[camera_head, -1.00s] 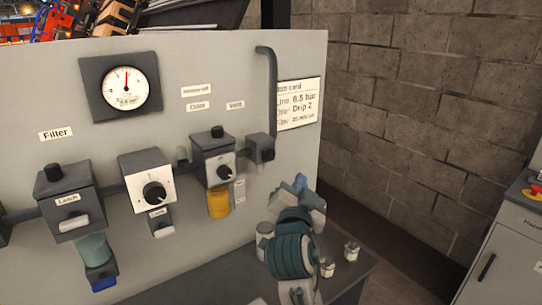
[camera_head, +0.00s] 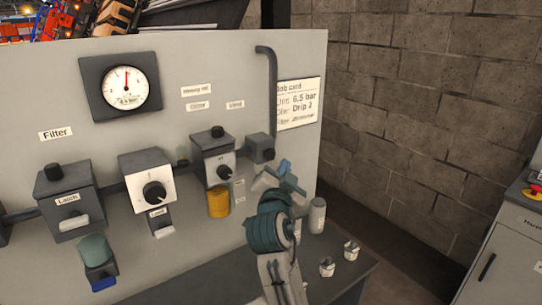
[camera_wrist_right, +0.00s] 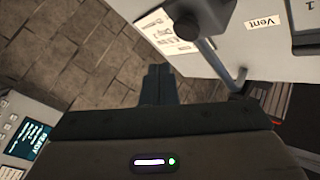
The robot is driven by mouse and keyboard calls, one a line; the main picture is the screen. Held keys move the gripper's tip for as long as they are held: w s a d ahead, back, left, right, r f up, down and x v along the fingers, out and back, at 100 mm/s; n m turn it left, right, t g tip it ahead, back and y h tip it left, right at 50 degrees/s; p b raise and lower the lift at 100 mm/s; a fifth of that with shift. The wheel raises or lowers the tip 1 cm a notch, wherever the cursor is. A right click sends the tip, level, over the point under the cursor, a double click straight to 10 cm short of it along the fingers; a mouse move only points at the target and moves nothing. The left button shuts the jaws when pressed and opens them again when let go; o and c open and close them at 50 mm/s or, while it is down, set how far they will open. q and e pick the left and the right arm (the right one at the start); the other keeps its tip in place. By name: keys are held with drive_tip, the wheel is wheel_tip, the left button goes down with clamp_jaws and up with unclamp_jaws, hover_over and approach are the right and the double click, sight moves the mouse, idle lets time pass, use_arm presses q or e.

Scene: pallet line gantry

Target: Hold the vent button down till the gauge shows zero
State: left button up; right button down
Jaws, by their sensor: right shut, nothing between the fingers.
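The round white gauge (camera_head: 124,86) is on the grey panel at upper left; its red needle points straight up, and its small markings are hard to read. The Vent label (camera_head: 235,105) sits above a small dark grey box (camera_head: 259,149) at the foot of a bent pipe. A dark round part (camera_head: 268,154) on that box may be the vent button. My right gripper (camera_head: 281,174) is just below and right of the box, shut and empty; I cannot tell whether it touches. In the right wrist view its shut fingers (camera_wrist_right: 158,84) show beside the pipe. My left gripper is out of view.
The job card (camera_head: 298,103) hangs right of the pipe. A grey cylinder (camera_head: 317,215) and small white pieces (camera_head: 351,250) stand on the bench. A block wall (camera_head: 420,110) is at right.

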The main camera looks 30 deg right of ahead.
sight(270, 154)
drive_tip(key=shift+w+a+b, duration=0.15)
drive_tip(key=shift+w+b, duration=0.4)
drive_tip(key=shift+w, duration=0.9)
idle(1.0)
drive_tip(key=shift+w+b, duration=0.35)
drive_tip(key=shift+w, duration=0.1)
